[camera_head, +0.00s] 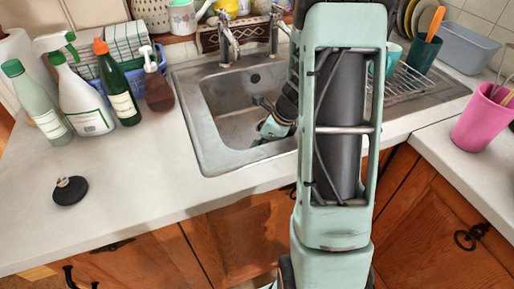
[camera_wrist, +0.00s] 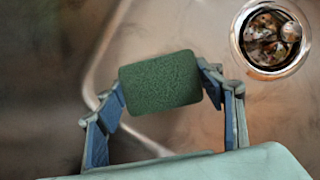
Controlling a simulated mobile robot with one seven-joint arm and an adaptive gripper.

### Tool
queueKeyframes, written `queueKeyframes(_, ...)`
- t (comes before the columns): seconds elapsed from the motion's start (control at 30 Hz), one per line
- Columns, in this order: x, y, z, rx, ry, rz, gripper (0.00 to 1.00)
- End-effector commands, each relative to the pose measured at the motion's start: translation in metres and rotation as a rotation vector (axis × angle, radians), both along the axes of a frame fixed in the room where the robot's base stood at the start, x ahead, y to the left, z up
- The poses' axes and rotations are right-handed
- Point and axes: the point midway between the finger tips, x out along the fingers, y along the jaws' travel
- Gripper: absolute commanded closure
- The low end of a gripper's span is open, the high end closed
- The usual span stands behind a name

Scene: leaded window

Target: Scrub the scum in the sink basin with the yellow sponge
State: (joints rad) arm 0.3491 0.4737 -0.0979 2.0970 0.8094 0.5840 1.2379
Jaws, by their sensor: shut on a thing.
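My gripper (camera_wrist: 161,84) is shut on a sponge (camera_wrist: 160,82), held crosswise between its two fingertips in the wrist view. Only a green, rough face of the sponge shows; no yellow is visible. In the head view my gripper (camera_head: 262,119) reaches down inside the metal sink basin (camera_head: 222,98), and my arm covers the basin's right part. The wrist view shows the basin floor (camera_wrist: 190,25) below the sponge; I cannot tell whether they touch. Faint brownish scum (camera_wrist: 290,110) seems to tint the floor, with unclear edges.
The open drain (camera_wrist: 270,38) holds debris. Two taps (camera_head: 228,45) stand behind the basin. Several bottles (camera_head: 122,95) stand left of it. A black plug (camera_head: 70,190) lies on the left counter, which is otherwise clear in front. A dish rack (camera_head: 405,85) and pink cup (camera_head: 482,120) are right.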

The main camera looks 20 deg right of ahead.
Motion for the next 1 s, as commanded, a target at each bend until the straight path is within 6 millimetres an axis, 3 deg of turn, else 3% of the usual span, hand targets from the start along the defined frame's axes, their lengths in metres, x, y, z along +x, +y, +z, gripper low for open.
queueKeyframes(0.63,0.011,-0.011,0.001,0.0,0.0,-0.001,0.57)
queueKeyframes(1.0,0.011,0.009,-0.002,0.002,0.0,0.002,0.57)
